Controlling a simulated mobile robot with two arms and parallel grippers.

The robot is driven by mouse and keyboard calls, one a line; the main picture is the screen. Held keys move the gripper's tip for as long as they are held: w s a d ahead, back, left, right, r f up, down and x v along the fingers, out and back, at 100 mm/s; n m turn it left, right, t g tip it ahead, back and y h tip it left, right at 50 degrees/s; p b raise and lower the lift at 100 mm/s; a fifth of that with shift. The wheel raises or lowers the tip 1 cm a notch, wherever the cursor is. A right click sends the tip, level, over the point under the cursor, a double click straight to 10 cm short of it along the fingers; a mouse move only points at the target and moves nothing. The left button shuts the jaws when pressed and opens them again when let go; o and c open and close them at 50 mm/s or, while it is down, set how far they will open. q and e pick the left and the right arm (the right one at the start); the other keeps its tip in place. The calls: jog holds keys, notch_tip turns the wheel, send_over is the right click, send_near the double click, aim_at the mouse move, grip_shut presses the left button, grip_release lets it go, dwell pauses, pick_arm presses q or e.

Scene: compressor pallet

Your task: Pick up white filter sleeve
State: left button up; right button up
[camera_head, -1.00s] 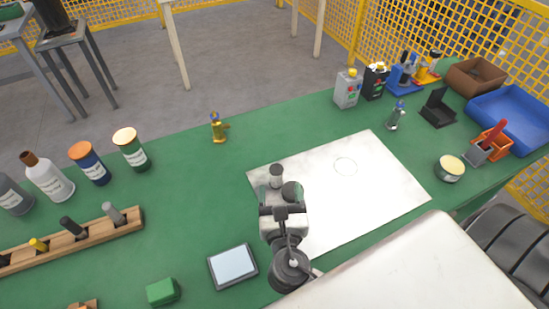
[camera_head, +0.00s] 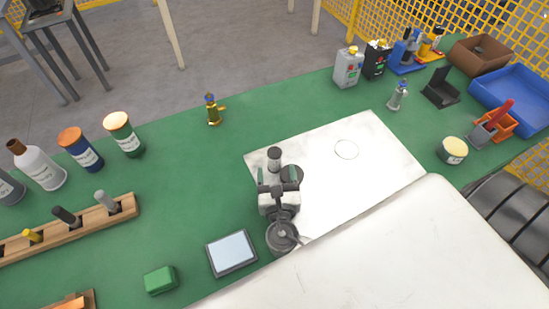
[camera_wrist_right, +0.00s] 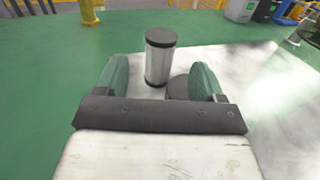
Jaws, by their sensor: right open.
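The white filter sleeve (camera_head: 274,159) is a small upright cylinder with dark end caps, standing on the pale sheet (camera_head: 385,150) near its left edge. My right gripper (camera_head: 276,177) is open, its green-padded fingers pointing toward the sleeve from the near side. In the right wrist view the sleeve (camera_wrist_right: 160,57) stands just beyond the gap between the open fingers (camera_wrist_right: 163,85), apart from both. A dark round piece (camera_wrist_right: 179,86) lies beside the sleeve's base, partly hidden by the right finger. My left gripper does not show.
A tablet (camera_head: 231,253) and a green block (camera_head: 160,280) lie left of my right arm. A wooden rack (camera_head: 70,232) and several cans stand at the left. A small brass fitting (camera_head: 212,110) stands behind the sheet. A blue bin (camera_head: 510,98) is at the right.

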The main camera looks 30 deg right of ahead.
aim_at(275, 163)
jog(key=x, duration=0.4)
jog(key=shift+w+d+p, duration=0.15)
jog(key=shift+w+p, duration=0.15)
jog(key=shift+w, duration=0.05)
jog(key=shift+c, duration=0.3)
jog(key=c, duration=0.9)
